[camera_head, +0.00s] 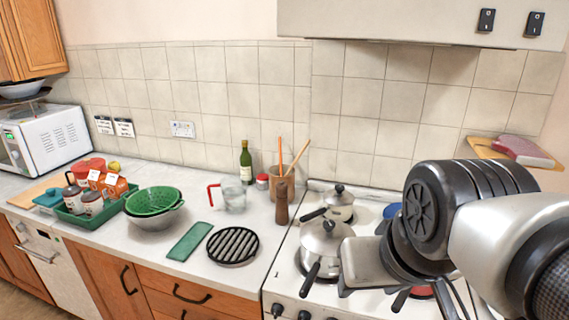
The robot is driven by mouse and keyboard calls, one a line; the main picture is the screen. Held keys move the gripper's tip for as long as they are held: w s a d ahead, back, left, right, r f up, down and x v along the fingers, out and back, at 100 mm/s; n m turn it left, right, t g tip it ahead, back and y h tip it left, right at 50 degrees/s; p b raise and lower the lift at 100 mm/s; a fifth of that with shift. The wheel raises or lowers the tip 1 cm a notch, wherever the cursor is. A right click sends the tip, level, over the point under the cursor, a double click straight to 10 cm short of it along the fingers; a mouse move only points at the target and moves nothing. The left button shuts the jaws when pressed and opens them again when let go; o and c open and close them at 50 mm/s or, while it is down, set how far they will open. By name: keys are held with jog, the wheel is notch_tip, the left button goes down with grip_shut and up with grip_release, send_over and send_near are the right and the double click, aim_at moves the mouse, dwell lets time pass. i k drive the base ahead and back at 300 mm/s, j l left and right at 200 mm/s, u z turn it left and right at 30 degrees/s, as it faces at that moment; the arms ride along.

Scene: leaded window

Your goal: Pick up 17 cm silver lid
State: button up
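Two silver pots with lids stand on the white stove. The nearer silver lid (325,234) has a dark knob and sits on a pot with a black handle pointing toward me. The farther silver lid (339,195) also has a dark knob and sits on a pot with a black handle pointing left. I cannot tell from size which lid is 17 cm. My gripper (362,264) is just right of the nearer pot and partly overlaps it in view. Its fingers are not clearly seen, and I cannot tell whether they touch anything.
My arm covers much of the stove's right side. On the counter left of the stove are a black round trivet (233,245), a green board (189,241), a wooden pepper mill (281,204), a glass jug (233,194) and a green colander (153,201). A range hood (400,22) hangs above.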

aim_at(322, 236)
jog(key=i+j+z, duration=0.3)
jog(key=j+z, duration=0.15)
jog(key=i+j+z, duration=0.2)
jog(key=j, duration=0.25)
jog(key=k, duration=0.05)
